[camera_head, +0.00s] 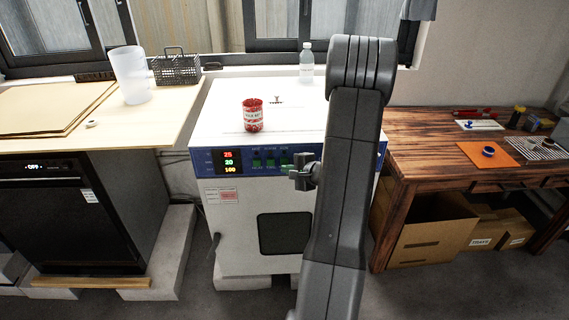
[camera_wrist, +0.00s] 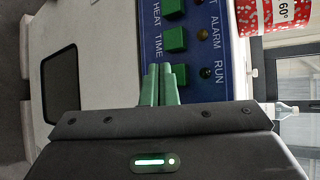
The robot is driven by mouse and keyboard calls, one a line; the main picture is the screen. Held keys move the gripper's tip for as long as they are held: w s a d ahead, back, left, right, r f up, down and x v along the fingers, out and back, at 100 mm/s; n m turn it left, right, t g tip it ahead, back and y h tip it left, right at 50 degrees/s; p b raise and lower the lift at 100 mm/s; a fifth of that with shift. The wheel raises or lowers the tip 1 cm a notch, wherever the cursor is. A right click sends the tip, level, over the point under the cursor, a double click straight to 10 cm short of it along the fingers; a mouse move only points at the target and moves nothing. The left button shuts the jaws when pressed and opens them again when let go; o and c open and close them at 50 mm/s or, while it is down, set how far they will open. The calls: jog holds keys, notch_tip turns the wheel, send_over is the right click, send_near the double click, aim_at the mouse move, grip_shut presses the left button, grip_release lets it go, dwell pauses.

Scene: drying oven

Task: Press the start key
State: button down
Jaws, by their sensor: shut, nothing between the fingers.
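The drying oven (camera_head: 228,240) is a white box with a blue control panel (camera_head: 205,160). In the wrist view the panel (camera_wrist: 215,95) appears turned sideways, with green keys marked HEAT (camera_wrist: 173,9) and TIME (camera_wrist: 175,40). A third green key (camera_wrist: 181,72) lies beside the RUN lamp (camera_wrist: 207,73); my fingertips partly cover it and its label is hidden. My gripper (camera_wrist: 160,70) is shut and empty, its tips at or just in front of this key. I cannot tell whether they touch. In the head view my gripper (camera_head: 293,177) is at the panel's right part.
A red-and-white can (camera_head: 253,116) and a clear bottle (camera_head: 306,64) stand on the oven top. A bench (camera_head: 165,120) is at left, a wooden table (camera_head: 425,150) at right with cardboard boxes (camera_head: 430,228) beneath.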

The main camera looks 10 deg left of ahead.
dwell(0.4)
jog(key=shift+w+a+b, duration=0.1)
jog(key=shift+w+b, duration=0.3)
jog(key=shift+w+a, duration=0.2)
jog(key=shift+w, duration=0.55)
dwell(0.9)
jog(key=shift+s, duration=0.1)
jog(key=shift+s+d+b, duration=0.15)
jog(key=shift+s+b, duration=0.35)
jog(key=shift+s, duration=0.05)
jog(key=shift+s+d+b, duration=0.15)
jog(key=shift+s+b, duration=0.3)
jog(key=shift+s, duration=0.05)
jog(key=s+b, duration=0.1)
jog(key=s, duration=0.1)
jog(key=s+d+b, duration=0.1)
jog(key=s+b, duration=0.1)
jog(key=shift+s+d, duration=0.2)
jog(key=shift+s, duration=0.2)
